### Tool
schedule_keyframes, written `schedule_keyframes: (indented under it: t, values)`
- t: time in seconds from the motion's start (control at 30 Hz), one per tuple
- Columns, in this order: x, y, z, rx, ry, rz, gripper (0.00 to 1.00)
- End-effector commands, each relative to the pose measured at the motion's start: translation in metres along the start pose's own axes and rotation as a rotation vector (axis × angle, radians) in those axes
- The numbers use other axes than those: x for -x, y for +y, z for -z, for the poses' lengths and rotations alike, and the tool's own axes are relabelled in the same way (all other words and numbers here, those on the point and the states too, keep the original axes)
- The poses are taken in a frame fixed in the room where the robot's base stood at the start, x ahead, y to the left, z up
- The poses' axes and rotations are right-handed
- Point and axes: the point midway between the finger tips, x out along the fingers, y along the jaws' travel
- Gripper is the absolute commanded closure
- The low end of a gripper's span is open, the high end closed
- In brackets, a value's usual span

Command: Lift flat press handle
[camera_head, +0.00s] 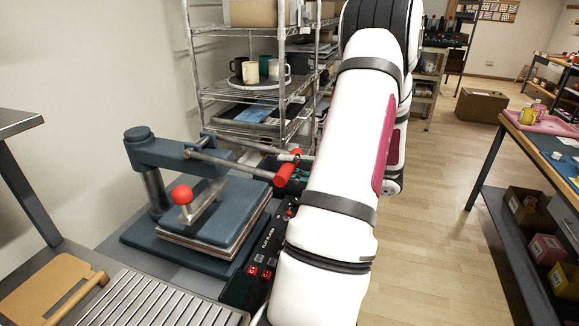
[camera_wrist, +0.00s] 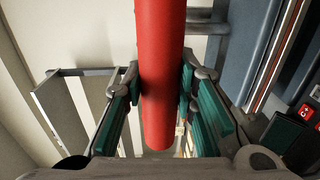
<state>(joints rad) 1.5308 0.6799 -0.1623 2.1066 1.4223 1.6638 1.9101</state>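The flat press (camera_head: 200,228) stands on the bench at the left in the head view. It has a blue-grey top arm (camera_head: 165,152) and a red ball knob (camera_head: 182,194). Its red handle grip (camera_head: 285,176) sits at the right end of metal bars. In the wrist view the red grip (camera_wrist: 160,75) runs between the green-padded fingers of my gripper (camera_wrist: 160,88), whose tips lie against both of its sides. The exact contact is partly hidden behind the grip. In the head view my arm hides most of the gripper.
A wire shelf (camera_head: 250,95) with mugs on a tray stands behind the press. A ribbed metal grate (camera_head: 160,300) and a wooden board (camera_head: 45,290) lie in front. A black control panel (camera_head: 262,262) is beside the press. Open floor (camera_head: 440,200) lies right of my arm.

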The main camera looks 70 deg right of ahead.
Motion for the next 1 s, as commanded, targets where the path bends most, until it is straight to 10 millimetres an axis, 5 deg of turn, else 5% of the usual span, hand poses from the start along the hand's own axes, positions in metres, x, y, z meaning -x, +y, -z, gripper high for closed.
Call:
schedule_keyframes:
  t: [0.47,1.0]
  values:
    - [0.003,0.012,0.0,0.002,0.001,0.026,1.0]
    - [0.005,0.082,0.001,0.006,0.005,0.271,1.0]
